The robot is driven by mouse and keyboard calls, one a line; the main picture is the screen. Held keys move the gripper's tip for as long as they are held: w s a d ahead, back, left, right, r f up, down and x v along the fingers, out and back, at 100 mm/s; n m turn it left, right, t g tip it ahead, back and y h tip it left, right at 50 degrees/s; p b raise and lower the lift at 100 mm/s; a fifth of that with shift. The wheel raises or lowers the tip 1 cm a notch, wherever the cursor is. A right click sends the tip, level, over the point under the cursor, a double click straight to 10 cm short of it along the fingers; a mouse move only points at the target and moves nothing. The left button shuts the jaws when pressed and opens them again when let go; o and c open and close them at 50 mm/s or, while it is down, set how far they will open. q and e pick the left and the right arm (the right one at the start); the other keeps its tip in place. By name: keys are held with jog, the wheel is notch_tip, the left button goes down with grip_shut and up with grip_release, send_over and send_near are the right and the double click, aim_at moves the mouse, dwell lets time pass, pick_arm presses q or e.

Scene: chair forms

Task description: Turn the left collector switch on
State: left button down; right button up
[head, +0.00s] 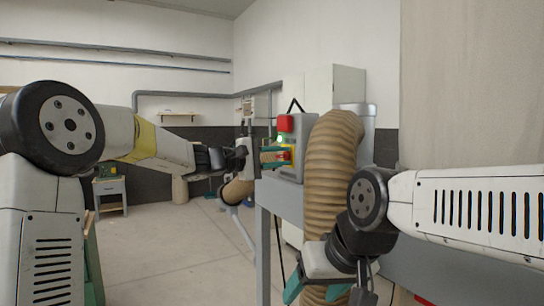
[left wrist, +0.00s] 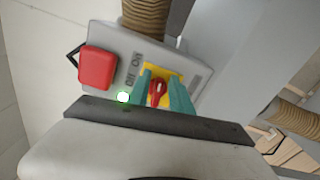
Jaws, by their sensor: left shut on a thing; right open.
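The grey switch box (head: 297,125) stands on a grey stand and carries a red block (head: 285,123). In the left wrist view the box (left wrist: 113,42) shows "Off" and "On" lettering beside a red rotary knob (left wrist: 157,90) on a yellow plate (left wrist: 150,73). My left gripper (head: 278,156) is at the box front, its teal fingers (left wrist: 161,94) on both sides of the knob and shut on it. The knob's lower part is hidden by my gripper body. My right gripper (head: 326,290) is open and empty at the bottom of the head view.
A ribbed tan hose (head: 333,160) rises just right of the box, close to my right arm. A tall pale cabinet (head: 345,88) stands behind. The floor (head: 170,250) at left is mostly clear.

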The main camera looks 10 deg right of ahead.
pick_arm(q)
jog(key=shift+f+m, duration=0.2)
jog(key=shift+m, duration=0.6)
jog(key=c, duration=1.5)
grip_release()
jog(key=shift+o, duration=0.2)
jog(key=v, duration=0.8)
